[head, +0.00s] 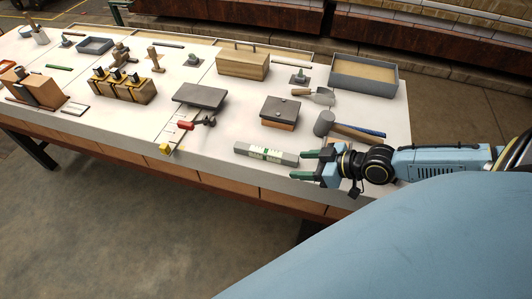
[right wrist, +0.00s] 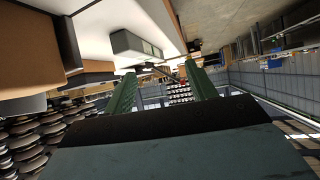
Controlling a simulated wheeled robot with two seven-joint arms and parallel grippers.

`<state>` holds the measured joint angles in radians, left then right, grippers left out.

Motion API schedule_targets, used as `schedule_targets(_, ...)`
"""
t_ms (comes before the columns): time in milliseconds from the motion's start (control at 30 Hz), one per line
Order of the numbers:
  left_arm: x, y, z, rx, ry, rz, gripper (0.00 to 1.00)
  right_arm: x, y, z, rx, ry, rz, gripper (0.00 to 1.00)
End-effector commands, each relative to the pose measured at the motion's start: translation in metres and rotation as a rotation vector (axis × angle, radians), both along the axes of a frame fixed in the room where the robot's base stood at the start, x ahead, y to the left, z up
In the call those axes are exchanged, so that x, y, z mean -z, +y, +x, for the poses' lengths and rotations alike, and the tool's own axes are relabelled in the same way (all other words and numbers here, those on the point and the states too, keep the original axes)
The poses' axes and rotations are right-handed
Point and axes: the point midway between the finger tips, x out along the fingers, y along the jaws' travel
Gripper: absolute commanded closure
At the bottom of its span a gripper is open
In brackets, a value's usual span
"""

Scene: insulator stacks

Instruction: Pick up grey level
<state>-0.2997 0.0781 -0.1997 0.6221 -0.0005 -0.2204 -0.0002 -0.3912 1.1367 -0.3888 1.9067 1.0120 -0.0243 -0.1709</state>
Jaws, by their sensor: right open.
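The grey level (head: 266,154) is a grey bar with green and white marks. It lies on the white table top near its front edge in the head view. My right gripper (head: 308,165) is open, just to the right of the level's right end, its two green fingers pointing left toward it. In the right wrist view the level (right wrist: 136,47) shows beyond and above the open green fingers (right wrist: 160,88), with nothing between them. I cannot tell from these views whether a finger touches the level. My left gripper does not show.
A mallet (head: 325,124) and trowel (head: 322,96) lie behind my right gripper. A brown box with a dark lid (head: 283,110) stands behind the level. A dark plate (head: 200,96) and red-handled clamp (head: 196,124) lie to its left. A grey tray (head: 364,76) stands at the back right.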

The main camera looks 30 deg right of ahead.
Motion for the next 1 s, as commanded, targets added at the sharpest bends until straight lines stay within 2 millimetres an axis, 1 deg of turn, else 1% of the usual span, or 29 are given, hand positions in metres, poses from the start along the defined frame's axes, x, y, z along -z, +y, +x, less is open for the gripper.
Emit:
schedule_targets(33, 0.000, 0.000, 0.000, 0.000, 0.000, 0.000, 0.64, -0.007, -0.010, 0.005, 0.007, -0.018, -0.003, 0.44)
schedule_targets(100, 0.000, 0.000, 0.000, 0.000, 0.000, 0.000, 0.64, -0.014, -0.019, 0.009, 0.020, -0.038, 0.004, 0.44)
schedule_targets(167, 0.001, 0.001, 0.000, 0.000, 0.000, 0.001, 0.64, -0.017, -0.023, 0.013, 0.028, -0.051, 0.009, 0.44)
schedule_targets(233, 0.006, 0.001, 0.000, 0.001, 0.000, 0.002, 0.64, -0.015, -0.023, 0.019, 0.033, -0.059, 0.011, 0.44)
schedule_targets(367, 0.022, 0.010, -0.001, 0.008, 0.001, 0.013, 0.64, -0.004, -0.015, 0.033, 0.035, -0.062, 0.017, 0.44)
schedule_targets(500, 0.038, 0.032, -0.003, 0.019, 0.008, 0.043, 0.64, 0.009, -0.003, 0.054, 0.035, -0.063, 0.018, 0.44)
schedule_targets(600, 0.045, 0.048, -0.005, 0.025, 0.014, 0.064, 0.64, 0.016, 0.004, 0.066, 0.035, -0.061, 0.014, 0.44)
schedule_targets(700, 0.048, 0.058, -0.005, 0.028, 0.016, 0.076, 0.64, 0.019, 0.008, 0.073, 0.033, -0.059, 0.013, 0.44)
schedule_targets(867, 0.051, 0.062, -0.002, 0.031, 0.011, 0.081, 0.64, 0.023, 0.012, 0.080, 0.033, -0.057, 0.012, 0.44)
schedule_targets(1000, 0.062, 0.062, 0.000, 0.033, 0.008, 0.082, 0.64, 0.034, 0.022, 0.095, 0.034, -0.060, 0.015, 0.44)
